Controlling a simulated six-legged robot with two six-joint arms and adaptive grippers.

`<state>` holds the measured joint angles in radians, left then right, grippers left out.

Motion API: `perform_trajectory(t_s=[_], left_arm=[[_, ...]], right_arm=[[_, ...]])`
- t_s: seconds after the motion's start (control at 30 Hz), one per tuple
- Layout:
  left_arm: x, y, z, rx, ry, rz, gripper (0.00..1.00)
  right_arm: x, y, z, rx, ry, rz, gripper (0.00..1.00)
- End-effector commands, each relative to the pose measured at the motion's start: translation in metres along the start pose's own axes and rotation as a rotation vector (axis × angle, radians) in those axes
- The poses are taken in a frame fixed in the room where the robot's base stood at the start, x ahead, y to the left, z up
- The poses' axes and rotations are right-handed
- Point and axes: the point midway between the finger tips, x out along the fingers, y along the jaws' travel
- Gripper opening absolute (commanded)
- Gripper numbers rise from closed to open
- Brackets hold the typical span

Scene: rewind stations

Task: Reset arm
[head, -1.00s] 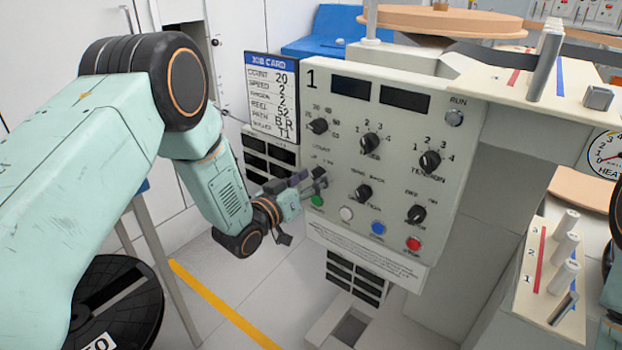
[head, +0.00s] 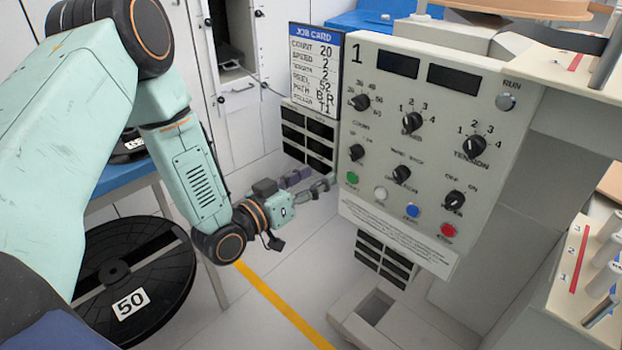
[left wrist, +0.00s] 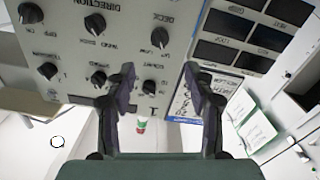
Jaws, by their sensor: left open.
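My left gripper (head: 312,184) is open and empty, its two fingers pointing right towards the lower left edge of the control panel (head: 405,208). In the head view its fingertips are beside the panel edge, left of the green button (head: 352,178); I cannot tell the exact gap. In the left wrist view the gripper (left wrist: 160,80) has its fingers spread apart with nothing between them. The panel (left wrist: 75,55) appears upside down behind them, with several black knobs. My right gripper is not in view.
The job card (head: 315,70) stands left of the panel. A black reel marked 50 (head: 165,255) is below my left arm. A peg board (head: 570,290) is at the right edge. Floor with a yellow line (head: 275,300) is clear below the gripper.

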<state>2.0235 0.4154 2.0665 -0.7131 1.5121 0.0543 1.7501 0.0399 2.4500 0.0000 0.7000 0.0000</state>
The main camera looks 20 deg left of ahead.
Motion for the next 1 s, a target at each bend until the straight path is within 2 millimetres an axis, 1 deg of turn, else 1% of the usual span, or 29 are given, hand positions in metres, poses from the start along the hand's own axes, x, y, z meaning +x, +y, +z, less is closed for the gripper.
perform_trajectory(t_s=[0.1, 0.53, 0.6, 0.67, 0.7, 0.77, 0.8, 0.83, 0.87, 0.9, 0.97, 1.0], left_arm=[[-0.004, 0.000, 0.000, -0.001, 0.001, 0.001, 0.54], [-0.004, 0.000, 0.000, 0.000, 0.000, 0.001, 0.54], [-0.004, 0.000, 0.003, 0.002, -0.014, -0.002, 0.54], [-0.005, -0.004, 0.012, 0.001, -0.054, -0.020, 0.54], [-0.007, -0.008, 0.022, -0.003, -0.099, -0.046, 0.54], [-0.018, -0.014, 0.047, -0.023, -0.206, -0.107, 0.54], [-0.029, -0.014, 0.070, -0.039, -0.304, -0.149, 0.54], [-0.040, -0.014, 0.087, -0.051, -0.377, -0.178, 0.54], [-0.051, -0.012, 0.104, -0.063, -0.449, -0.204, 0.54], [-0.068, -0.009, 0.125, -0.078, -0.539, -0.237, 0.54], [-0.095, -0.004, 0.153, -0.099, -0.670, -0.282, 0.54], [-0.115, 0.001, 0.171, -0.111, -0.753, -0.308, 0.54]], right_arm=[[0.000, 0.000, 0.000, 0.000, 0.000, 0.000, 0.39], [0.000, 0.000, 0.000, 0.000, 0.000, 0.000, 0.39], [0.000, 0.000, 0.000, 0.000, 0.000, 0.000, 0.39], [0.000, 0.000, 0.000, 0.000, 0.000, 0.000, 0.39], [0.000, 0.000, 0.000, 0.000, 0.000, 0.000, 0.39], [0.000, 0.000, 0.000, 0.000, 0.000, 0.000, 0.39], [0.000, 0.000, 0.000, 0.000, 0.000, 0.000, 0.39], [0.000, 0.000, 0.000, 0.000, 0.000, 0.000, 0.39], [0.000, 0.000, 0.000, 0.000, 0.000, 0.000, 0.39], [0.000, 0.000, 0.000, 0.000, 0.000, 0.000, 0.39], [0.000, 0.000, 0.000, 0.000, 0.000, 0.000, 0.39], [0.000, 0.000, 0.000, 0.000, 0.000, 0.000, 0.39]])
